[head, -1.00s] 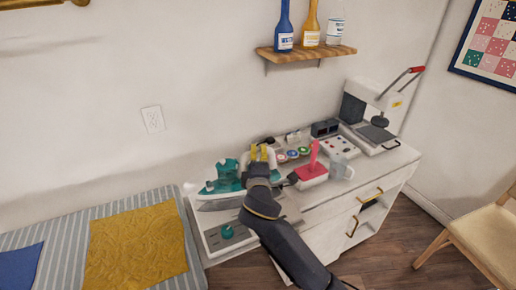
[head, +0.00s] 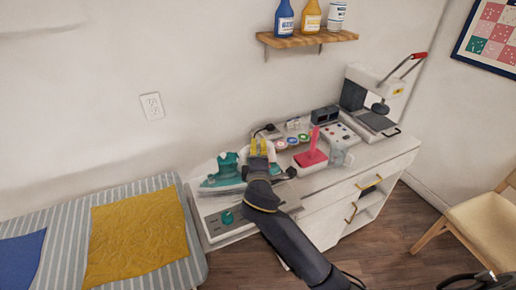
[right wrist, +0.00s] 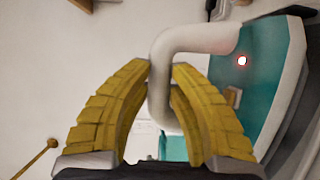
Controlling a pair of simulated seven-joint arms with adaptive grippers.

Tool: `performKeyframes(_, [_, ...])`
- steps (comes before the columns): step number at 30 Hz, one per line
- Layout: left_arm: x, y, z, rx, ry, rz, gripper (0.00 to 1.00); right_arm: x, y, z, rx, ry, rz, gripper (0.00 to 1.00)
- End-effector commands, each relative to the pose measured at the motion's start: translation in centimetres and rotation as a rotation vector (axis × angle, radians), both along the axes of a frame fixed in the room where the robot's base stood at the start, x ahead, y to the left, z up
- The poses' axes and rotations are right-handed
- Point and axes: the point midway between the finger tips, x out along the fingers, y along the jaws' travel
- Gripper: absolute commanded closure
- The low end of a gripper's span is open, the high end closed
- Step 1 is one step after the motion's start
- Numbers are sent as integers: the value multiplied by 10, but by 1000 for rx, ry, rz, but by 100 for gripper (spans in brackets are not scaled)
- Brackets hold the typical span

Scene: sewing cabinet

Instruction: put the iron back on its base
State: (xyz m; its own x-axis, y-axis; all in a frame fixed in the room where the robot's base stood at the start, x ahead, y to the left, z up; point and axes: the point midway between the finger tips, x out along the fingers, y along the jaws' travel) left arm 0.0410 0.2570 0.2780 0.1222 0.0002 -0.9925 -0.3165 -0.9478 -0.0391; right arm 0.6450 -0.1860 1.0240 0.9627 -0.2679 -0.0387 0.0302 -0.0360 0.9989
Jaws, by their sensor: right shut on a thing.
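The iron (head: 226,172), teal and white, is at the left end of the cabinet top in the head view. Its base (head: 210,229), pale grey with a teal knob, is just in front of and below it. I cannot tell whether the iron touches the base. My right gripper (head: 259,148) is at the right end of the iron, its arm hiding part of the iron and base. In the right wrist view, its yellow fingers (right wrist: 160,74) are shut around the iron's white handle (right wrist: 190,40); the teal body (right wrist: 265,65) is to the right. My left gripper is not in view.
The padded bench (head: 65,210) with a mustard cloth (head: 137,235) is at the left. A bottle shelf (head: 305,40) hangs above.

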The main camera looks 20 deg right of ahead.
Motion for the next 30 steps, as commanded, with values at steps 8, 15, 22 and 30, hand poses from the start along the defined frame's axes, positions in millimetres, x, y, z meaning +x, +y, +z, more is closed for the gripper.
performKeyframes(8, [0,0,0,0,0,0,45,0,0,0,3,-6,0,100])
performKeyframes(15, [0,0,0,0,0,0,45,0,0,-3,3,-6,1,100])
performKeyframes(22, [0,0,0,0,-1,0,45,0,0,-6,3,-6,0,100])
performKeyframes(30, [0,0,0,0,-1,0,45,0,0,-9,3,-6,0,73])
